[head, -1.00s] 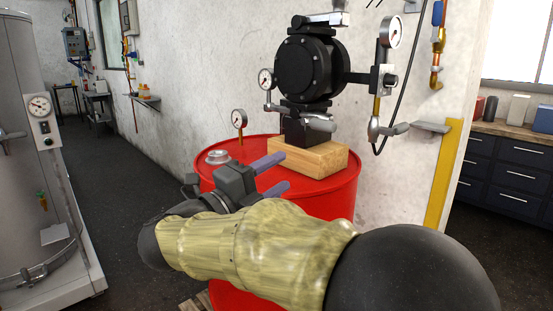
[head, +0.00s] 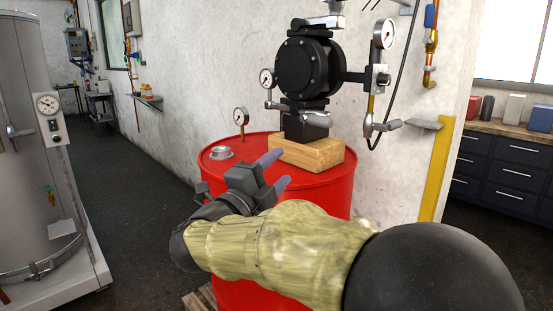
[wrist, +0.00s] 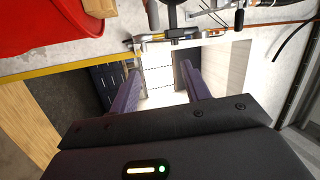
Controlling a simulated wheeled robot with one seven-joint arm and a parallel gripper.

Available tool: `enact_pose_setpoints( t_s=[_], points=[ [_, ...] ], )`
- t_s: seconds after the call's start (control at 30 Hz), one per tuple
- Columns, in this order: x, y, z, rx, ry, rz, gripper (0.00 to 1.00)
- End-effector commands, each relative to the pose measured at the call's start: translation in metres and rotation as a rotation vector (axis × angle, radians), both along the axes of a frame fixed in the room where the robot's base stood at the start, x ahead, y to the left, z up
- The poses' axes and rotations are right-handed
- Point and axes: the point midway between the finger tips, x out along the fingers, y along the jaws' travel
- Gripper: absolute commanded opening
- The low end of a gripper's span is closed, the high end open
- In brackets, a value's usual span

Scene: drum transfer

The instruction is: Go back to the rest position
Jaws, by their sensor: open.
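My gripper (head: 278,170) is open and empty, with its two purple fingers apart in front of the red drum (head: 335,195) in the head view. My arm reaches in from the lower right and hides part of the drum's front. In the wrist view the two fingers (wrist: 160,92) stand apart with nothing between them. The drum (wrist: 45,22) shows at the upper left there. A black pump (head: 310,68) stands on a wooden block (head: 308,155) on the drum's lid.
Gauges (head: 241,118) and a lever valve (head: 382,127) stand around the pump. A grey tank (head: 25,150) is at the left. A yellow post (head: 436,170) and dark drawers (head: 510,175) are at the right. The floor between tank and drum is clear.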

Motion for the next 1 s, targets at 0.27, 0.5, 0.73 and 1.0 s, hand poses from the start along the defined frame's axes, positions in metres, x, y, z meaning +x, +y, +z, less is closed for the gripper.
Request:
enact_pose_setpoints(
  t_s=[0.27,0.5,0.73,1.0],
  points=[
    [0.036,-0.004,-0.025,-0.190,0.138,0.188,0.47],
    [0.058,-0.012,-0.089,-0.455,0.408,0.434,0.47],
    [0.039,-0.036,-0.177,-0.681,0.749,0.664,0.47],
    [-0.038,-0.089,-0.283,-0.861,1.211,0.932,0.47]
  ],
)
